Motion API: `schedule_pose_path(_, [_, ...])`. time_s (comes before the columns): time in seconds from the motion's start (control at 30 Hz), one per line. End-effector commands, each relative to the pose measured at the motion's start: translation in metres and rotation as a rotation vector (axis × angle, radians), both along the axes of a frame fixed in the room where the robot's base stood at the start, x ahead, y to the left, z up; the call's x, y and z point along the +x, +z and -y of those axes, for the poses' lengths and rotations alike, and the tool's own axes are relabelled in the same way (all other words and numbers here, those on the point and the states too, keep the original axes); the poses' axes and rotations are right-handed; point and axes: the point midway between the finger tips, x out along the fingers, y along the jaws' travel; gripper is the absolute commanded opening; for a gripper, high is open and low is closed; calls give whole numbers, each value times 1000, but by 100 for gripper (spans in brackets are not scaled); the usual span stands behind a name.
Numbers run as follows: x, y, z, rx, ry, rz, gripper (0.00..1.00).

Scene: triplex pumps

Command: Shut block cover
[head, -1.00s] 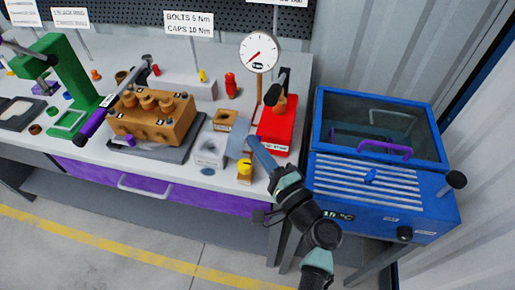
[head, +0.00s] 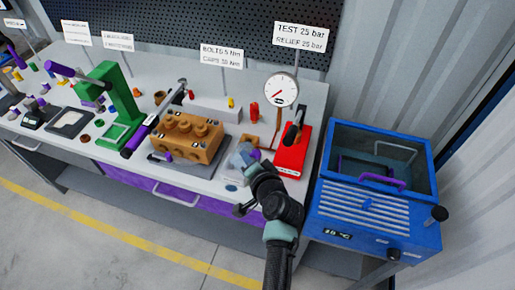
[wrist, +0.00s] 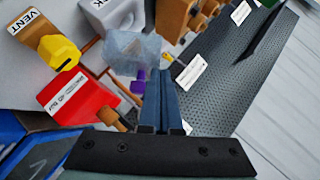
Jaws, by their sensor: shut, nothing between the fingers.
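A translucent pale-blue cover (wrist: 130,52) shows in the wrist view, beside a grey-white block (wrist: 110,14) with part of a label. It also shows in the head view (head: 240,155), partly hidden by my wrist, so I cannot tell whether it lies fully flat on the block. My gripper (wrist: 170,98) is shut and empty. In the wrist view its fingertips appear just beside the cover and a purple knob (wrist: 138,82); contact cannot be told. In the head view the fingers are mostly hidden behind my wrist.
A red test stand (head: 291,155) with a gauge (head: 281,90) stands to the right. An orange pump block (head: 187,138) sits to the left. A yellow knob (wrist: 60,52) on a VENT block is near the gripper. A blue bath (head: 370,205) stands far right.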

Motion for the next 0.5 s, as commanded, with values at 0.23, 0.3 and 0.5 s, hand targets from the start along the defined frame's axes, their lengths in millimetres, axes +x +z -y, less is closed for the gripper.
schedule_pose_path(0.23, [7,8,-27,-229,6,-59,0])
schedule_pose_path(0.3, [9,5,-35,-293,7,-77,0])
schedule_pose_path(0.5, [14,-8,-53,-474,5,-124,0])
